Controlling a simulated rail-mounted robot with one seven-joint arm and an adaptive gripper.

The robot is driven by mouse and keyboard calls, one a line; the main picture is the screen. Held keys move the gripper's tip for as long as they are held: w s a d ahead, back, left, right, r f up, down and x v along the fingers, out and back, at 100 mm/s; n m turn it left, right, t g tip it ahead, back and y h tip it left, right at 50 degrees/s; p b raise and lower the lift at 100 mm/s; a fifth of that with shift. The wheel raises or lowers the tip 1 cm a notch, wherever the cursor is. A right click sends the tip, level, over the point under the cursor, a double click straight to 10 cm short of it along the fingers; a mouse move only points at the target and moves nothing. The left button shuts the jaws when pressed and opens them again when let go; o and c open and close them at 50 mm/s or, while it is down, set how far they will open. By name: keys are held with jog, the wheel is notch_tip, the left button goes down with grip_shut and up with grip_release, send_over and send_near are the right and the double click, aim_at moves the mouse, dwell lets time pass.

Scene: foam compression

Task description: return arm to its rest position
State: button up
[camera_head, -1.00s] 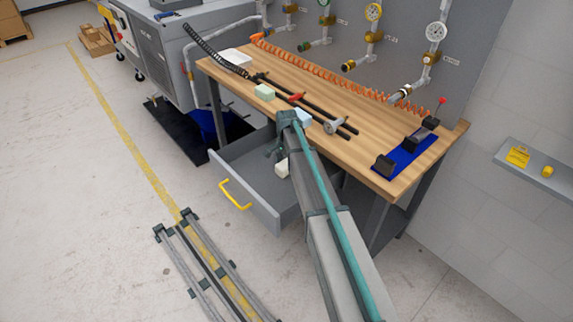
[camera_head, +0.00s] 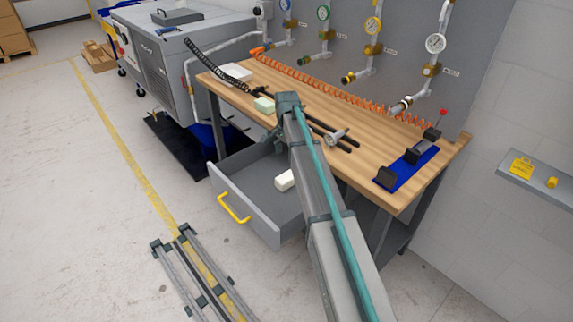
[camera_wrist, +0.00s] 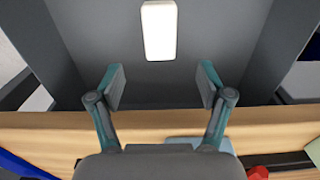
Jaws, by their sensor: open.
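My arm reaches up from the bottom of the head view, over the drawer and the table's front edge. My gripper (camera_wrist: 161,84) is open in the wrist view, with nothing between its fingers. In the head view it is mostly hidden by my own arm. A white foam block (camera_wrist: 159,30) lies in the open grey drawer (camera_wrist: 90,40), beyond the fingertips and apart from them. The block also shows in the head view (camera_head: 285,180), on the drawer floor left of my arm.
The wooden table (camera_head: 375,150) carries a pale green block (camera_head: 264,105), black rods, a metal fitting (camera_head: 335,138), an orange coiled hose and a blue-based fixture (camera_head: 408,170). The drawer's yellow handle (camera_head: 234,208) sticks out in front. Gauges (camera_head: 436,43) line the back panel.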

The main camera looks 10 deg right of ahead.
jog(key=shift+r, duration=0.4)
